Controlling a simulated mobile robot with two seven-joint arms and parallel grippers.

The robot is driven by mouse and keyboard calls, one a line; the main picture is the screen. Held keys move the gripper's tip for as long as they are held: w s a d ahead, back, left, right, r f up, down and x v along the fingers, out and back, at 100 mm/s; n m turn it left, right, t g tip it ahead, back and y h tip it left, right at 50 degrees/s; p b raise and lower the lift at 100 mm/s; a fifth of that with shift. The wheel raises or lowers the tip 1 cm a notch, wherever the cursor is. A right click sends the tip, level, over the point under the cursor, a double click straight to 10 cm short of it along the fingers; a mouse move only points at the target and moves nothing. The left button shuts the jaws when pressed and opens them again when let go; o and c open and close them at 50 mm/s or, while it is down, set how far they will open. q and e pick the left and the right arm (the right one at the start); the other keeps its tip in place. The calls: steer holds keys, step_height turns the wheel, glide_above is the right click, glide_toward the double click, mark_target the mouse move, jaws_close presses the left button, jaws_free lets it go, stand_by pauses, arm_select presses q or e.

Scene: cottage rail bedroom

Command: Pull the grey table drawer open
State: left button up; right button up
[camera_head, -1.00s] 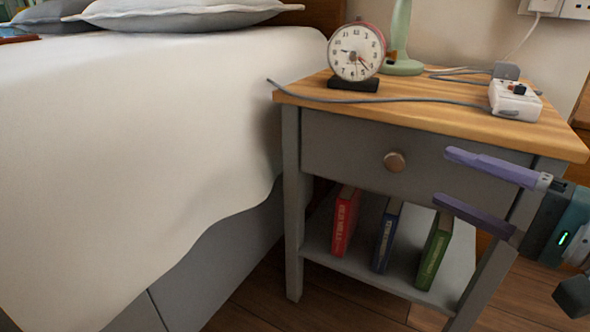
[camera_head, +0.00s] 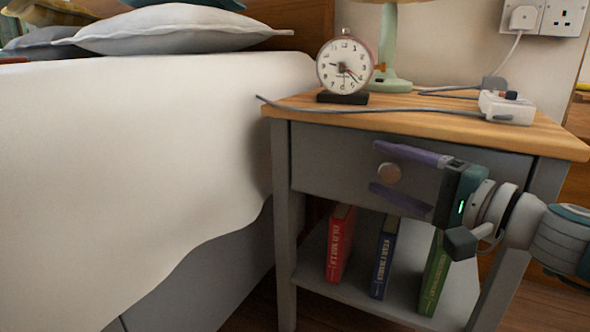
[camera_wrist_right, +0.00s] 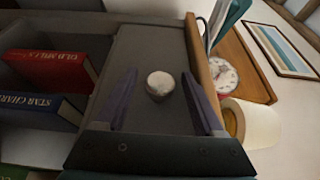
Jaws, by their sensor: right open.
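The grey table drawer (camera_head: 330,163) sits under the wooden top of the bedside table and looks shut. Its round knob (camera_head: 389,174) is on the middle of the front. My right gripper (camera_head: 376,167) is open, with one purple finger above the knob and one below it. In the right wrist view the knob (camera_wrist_right: 159,84) lies between the two open fingers (camera_wrist_right: 162,85), with gaps on both sides. Whether the fingertips reach past the knob is hard to tell. My left gripper is not in view.
An alarm clock (camera_head: 345,68), a green lamp base (camera_head: 390,50) and a white power strip (camera_head: 507,107) stand on the tabletop (camera_head: 430,116). A cable hangs past its left edge. Several books stand on the lower shelf. The bed (camera_head: 140,150) is close on the left.

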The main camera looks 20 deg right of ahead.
jaws_close()
stand_by(0.5)
stand_by(0.9)
